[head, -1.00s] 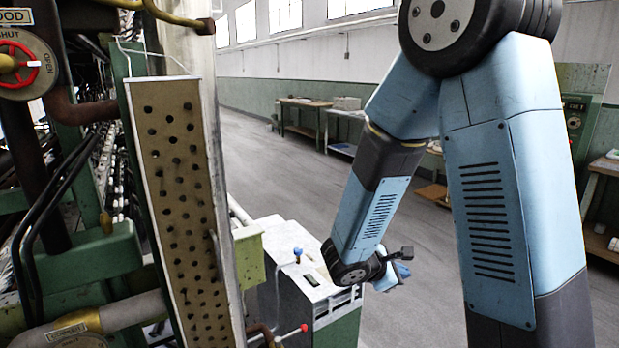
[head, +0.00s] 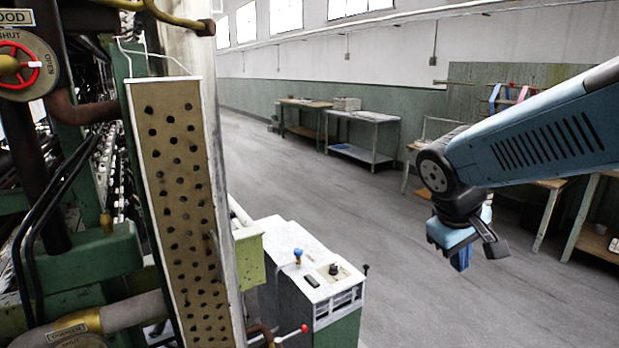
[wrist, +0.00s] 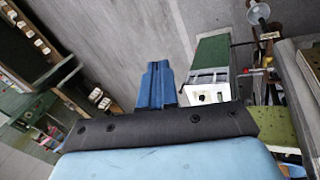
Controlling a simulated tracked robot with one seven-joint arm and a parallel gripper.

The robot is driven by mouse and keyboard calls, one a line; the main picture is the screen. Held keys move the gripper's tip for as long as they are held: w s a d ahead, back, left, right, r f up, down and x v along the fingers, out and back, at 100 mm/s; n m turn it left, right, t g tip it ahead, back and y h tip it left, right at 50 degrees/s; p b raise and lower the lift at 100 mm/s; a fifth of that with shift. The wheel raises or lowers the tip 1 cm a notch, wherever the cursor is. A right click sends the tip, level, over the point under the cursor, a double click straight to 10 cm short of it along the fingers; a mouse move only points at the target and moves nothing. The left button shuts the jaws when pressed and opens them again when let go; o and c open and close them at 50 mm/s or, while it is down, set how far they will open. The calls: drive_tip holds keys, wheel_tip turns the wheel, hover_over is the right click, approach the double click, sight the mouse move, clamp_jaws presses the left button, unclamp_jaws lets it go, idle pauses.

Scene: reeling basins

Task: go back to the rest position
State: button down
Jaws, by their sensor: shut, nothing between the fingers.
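My gripper (head: 461,258) hangs from my light blue arm at the right of the head view, fingers pointing down over the open floor. Its blue fingers are together and empty. In the wrist view the shut fingers (wrist: 156,84) show in the middle, beyond a dark bar and a light blue housing. The gripper is apart from everything around it, to the right of the grey-white cabinet.
A perforated panel (head: 180,200) and green machine with pipes fill the left. Tables (head: 362,117) line the back wall; a wooden bench (head: 595,241) is at right. Grey floor (head: 330,190) is clear between.

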drive_tip(key=s+a+r+m+t+y, duration=0.3)
drive_tip(key=s+r, duration=0.1)
drive_tip(key=r, duration=0.3)
drive_tip(key=shift+s+m+y, duration=0.4)
drive_tip(key=shift+a+f, duration=0.1)
idle(0.5)
